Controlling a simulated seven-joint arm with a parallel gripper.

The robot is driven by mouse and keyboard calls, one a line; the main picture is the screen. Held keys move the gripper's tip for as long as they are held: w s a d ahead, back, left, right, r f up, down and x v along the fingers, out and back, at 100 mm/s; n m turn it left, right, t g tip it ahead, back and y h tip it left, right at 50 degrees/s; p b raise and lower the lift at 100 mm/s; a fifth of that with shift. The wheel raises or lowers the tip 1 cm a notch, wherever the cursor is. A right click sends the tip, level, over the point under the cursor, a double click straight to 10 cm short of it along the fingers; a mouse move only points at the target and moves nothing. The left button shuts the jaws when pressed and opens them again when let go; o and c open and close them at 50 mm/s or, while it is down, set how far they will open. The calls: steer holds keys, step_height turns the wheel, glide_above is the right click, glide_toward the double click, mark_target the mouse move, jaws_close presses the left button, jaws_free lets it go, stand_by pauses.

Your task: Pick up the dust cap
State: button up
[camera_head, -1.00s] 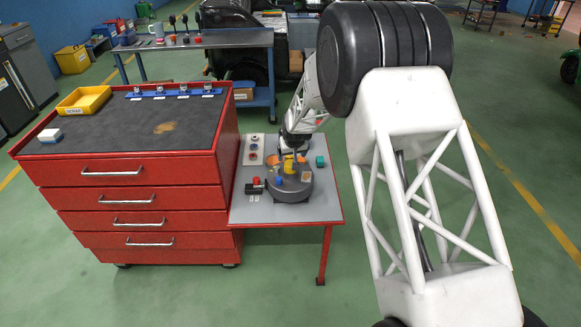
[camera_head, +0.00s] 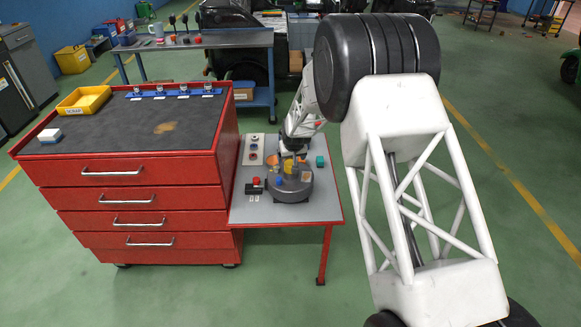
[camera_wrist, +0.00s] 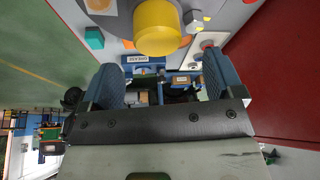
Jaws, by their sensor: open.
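A yellow cylindrical cap (camera_wrist: 158,25) shows large at the top of the wrist view, beyond my fingertips. I take it as the dust cap, though no label confirms this. In the head view a small yellow piece (camera_head: 288,165) stands on a dark grey round housing (camera_head: 291,194) on the small table. My gripper (camera_wrist: 162,64) is open, with a blue-padded finger on each side and nothing between them. The cap is apart from both fingers. In the head view my gripper's end is small and partly overlaps the far side of the housing, so its fingertips are unclear.
The small grey table (camera_head: 318,208) also holds a teal block (camera_head: 320,161), a black item with a red top (camera_head: 254,186) and a pale plate with round parts (camera_head: 253,150). A red drawer cabinet (camera_head: 150,208) adjoins the table's left side. Floor on the right is open.

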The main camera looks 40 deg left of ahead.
mark_target(291, 163)
steer(key=shift+f, duration=0.1)
steer(key=shift+d+x, duration=0.15)
steer(key=shift+x, duration=0.65)
steer(key=shift+d+x, duration=0.1)
steer(key=shift+x, duration=1.7)
steer(key=shift+c, duration=0.5)
steer(key=c, duration=0.9)
steer(key=shift+r, duration=1.8)
steer(key=s+d+r, duration=0.1)
steer(key=s+d, duration=0.9)
steer(key=d, duration=0.2)
steer(key=shift+d+r, duration=0.2)
steer(key=shift+d, duration=0.15)
